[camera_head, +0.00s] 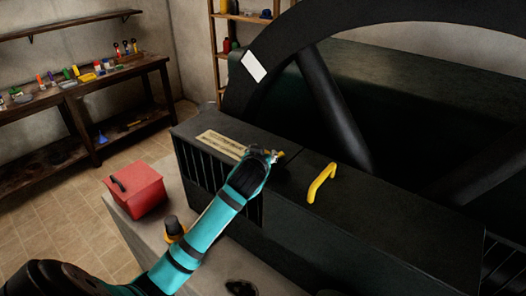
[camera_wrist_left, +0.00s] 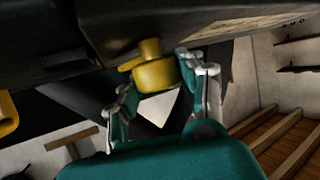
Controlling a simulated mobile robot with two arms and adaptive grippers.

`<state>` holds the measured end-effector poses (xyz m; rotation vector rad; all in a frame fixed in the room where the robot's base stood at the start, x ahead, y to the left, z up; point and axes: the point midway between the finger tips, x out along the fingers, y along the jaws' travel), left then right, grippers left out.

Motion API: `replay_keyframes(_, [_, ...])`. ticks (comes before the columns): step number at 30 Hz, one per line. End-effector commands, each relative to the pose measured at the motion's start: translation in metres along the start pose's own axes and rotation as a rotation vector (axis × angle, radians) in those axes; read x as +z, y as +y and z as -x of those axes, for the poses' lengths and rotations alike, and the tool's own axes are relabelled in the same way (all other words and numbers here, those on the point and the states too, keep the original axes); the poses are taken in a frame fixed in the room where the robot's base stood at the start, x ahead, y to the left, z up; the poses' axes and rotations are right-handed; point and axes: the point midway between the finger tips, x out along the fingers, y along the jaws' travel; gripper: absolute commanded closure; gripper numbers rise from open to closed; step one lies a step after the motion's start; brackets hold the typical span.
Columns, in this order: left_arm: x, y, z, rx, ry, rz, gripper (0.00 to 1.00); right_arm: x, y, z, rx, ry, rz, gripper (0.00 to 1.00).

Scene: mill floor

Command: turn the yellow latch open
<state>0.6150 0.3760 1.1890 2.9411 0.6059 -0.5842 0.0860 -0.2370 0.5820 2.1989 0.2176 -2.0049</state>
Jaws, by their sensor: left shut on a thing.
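The yellow latch (camera_wrist_left: 155,73) shows in the left wrist view as a round knob with a short bar, on the dark machine housing. My left gripper (camera_wrist_left: 163,92) is around it, with a finger on each side, and is shut on it. In the head view my left gripper (camera_head: 262,155) is at the top front edge of the dark housing (camera_head: 290,160), and only a little of the latch (camera_head: 279,155) shows beyond the fingers. I cannot tell the latch's exact turn angle. My right gripper is not in view.
A yellow handle (camera_head: 321,183) stands on the housing right of my gripper. A large dark wheel (camera_head: 335,110) rises behind. A red box (camera_head: 135,190) sits on the ledge at left. A workbench (camera_head: 80,92) with small items is at the far left wall.

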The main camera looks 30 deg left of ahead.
Motion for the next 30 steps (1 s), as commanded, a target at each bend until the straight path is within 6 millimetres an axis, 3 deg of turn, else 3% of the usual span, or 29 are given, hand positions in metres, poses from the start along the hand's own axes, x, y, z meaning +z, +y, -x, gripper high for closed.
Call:
replay_keyframes(12, [0.0024, 0.0020, -0.0010, -0.232, -0.003, 0.097, 0.93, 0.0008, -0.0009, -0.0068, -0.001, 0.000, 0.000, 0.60])
replay_keyframes(30, [0.0021, 0.0002, -0.0009, -0.293, -0.003, 0.119, 0.93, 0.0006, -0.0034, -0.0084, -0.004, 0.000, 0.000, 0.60])
